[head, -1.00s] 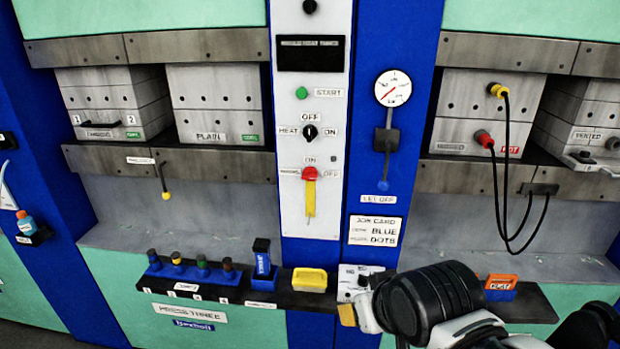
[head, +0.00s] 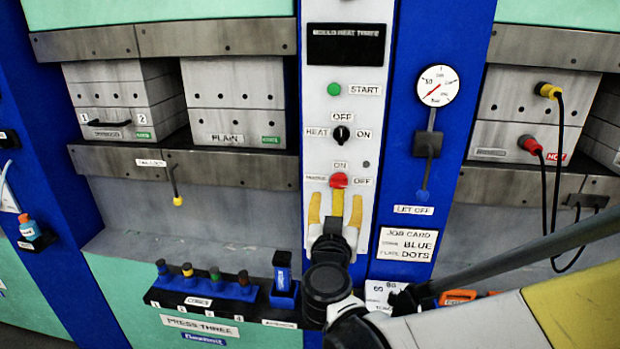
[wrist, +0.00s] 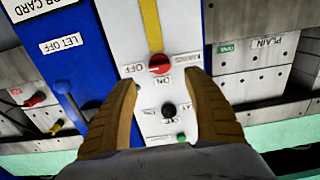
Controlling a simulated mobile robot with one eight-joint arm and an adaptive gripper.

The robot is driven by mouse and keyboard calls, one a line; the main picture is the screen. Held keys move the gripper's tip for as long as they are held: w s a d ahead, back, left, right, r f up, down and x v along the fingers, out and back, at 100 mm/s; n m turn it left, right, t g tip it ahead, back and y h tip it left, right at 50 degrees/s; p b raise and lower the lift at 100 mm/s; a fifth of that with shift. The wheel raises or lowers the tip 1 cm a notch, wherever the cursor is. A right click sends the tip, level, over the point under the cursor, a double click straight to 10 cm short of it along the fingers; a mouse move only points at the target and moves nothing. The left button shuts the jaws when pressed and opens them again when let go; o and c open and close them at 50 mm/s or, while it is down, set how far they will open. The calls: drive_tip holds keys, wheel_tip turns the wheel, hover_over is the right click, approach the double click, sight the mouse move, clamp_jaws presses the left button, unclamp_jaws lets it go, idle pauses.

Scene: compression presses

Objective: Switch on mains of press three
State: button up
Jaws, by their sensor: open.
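The red mains switch (head: 339,180) is a round knob on the white control panel of press three. An ON label is above it and an OFF label to its right. A yellow strip (head: 338,204) runs down the panel below it. My gripper (head: 336,207) is open, its two yellow-brown fingers just below the knob. In the wrist view the red knob (wrist: 159,64) shows upside down, just beyond and between the tips of my gripper (wrist: 162,82). The fingers are apart from the knob. I cannot tell its setting for sure.
Above the knob are the black heat switch (head: 341,134) and the green start button (head: 334,89). A gauge (head: 437,86) and the let-off lever (head: 428,145) are to the right. A shelf with a blue rack of bottles (head: 205,284) is lower left. Cables (head: 545,180) hang at right.

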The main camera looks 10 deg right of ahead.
sight(339, 186)
drive_tip(key=b+x, duration=0.2)
drive_tip(key=x, duration=0.6)
drive_tip(key=shift+w+f, duration=0.1)
drive_tip(key=c, duration=1.2)
